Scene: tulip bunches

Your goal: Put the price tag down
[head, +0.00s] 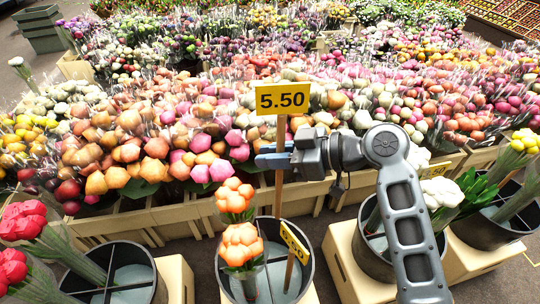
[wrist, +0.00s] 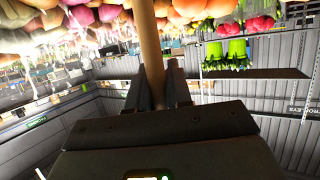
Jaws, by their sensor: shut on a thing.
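The price tag (head: 282,98) is a yellow card reading 5.50 on a wooden stick, held upright in the head view. My gripper (head: 272,160) is shut on the stick below the card. In the wrist view the stick (wrist: 149,45) rises between the two dark fingers of my gripper (wrist: 160,85); the card is out of that view. The stick's lower end is near the back rim of the middle bucket (head: 221,268); I cannot tell if it is inside or behind it.
The middle bucket holds orange tulip bunches (head: 240,243) and a smaller yellow tag (head: 295,243). Divided buckets stand at left (head: 150,275) and right (head: 362,245). Crates packed with wrapped bunches (head: 165,218) fill the space behind.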

